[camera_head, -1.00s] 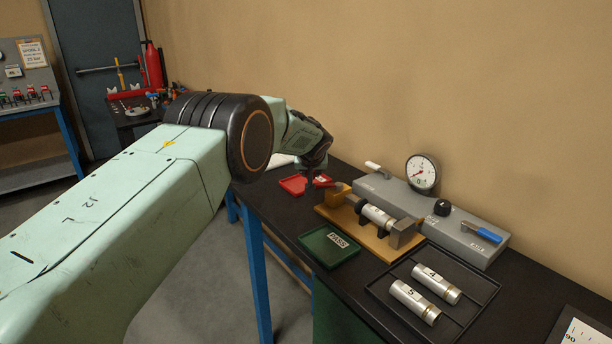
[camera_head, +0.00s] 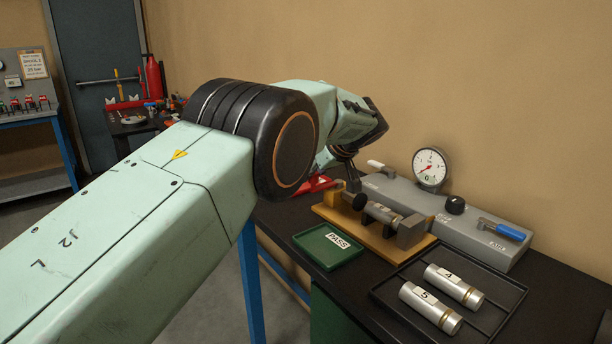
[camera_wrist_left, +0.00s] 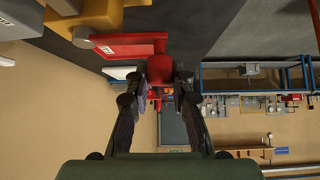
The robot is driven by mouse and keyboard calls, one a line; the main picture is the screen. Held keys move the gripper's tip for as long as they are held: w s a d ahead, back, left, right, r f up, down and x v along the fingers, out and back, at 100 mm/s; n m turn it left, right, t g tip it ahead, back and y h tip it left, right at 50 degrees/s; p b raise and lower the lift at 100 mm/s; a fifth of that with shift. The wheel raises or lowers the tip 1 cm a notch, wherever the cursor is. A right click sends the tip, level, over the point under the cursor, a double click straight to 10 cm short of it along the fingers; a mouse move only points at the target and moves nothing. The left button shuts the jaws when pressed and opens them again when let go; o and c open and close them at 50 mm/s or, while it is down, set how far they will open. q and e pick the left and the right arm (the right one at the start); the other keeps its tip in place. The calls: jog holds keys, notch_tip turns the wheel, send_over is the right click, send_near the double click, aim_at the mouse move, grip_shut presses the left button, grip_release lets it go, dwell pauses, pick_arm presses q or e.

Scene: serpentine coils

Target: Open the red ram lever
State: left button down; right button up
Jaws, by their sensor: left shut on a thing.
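My left gripper (camera_head: 351,178) is by the tan bracket (camera_head: 335,195) at the left end of the test fixture, its fingers partly hidden. In the left wrist view my left gripper (camera_wrist_left: 161,84) is closed around a red rounded grip (camera_wrist_left: 160,68), which looks like the end of the red ram lever. The lever's own shape is not clear in the head view. A red piece with a white label (camera_wrist_left: 130,45) shows beside the grip in the wrist view. My right gripper is not in view.
The fixture holds a silver cylinder (camera_head: 382,212). Behind it is a grey console (camera_head: 460,222) with a gauge (camera_head: 430,168), black knob and blue lever (camera_head: 503,229). A green PASS tray (camera_head: 325,250) and a black rack with two cylinders (camera_head: 455,285) stand in front.

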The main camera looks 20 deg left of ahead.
pick_arm(q)
jog(key=shift+s+d+n, duration=0.1)
jog(key=shift+d+n, duration=0.2)
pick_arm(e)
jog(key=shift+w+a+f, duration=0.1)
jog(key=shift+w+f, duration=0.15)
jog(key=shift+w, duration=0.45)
pick_arm(q)
jog(key=c, duration=1.6)
grip_release()
jog(key=shift+f, duration=0.1)
jog(key=o, duration=0.5)
jog(key=shift+s+d+r, duration=0.15)
jog(key=shift+s+r, duration=0.05)
jog(key=shift+c, duration=0.2)
jog(key=shift+w+a+f, duration=0.15)
jog(key=shift+a, duration=0.05)
jog(key=v, duration=0.7)
jog(key=shift+d, duration=0.25)
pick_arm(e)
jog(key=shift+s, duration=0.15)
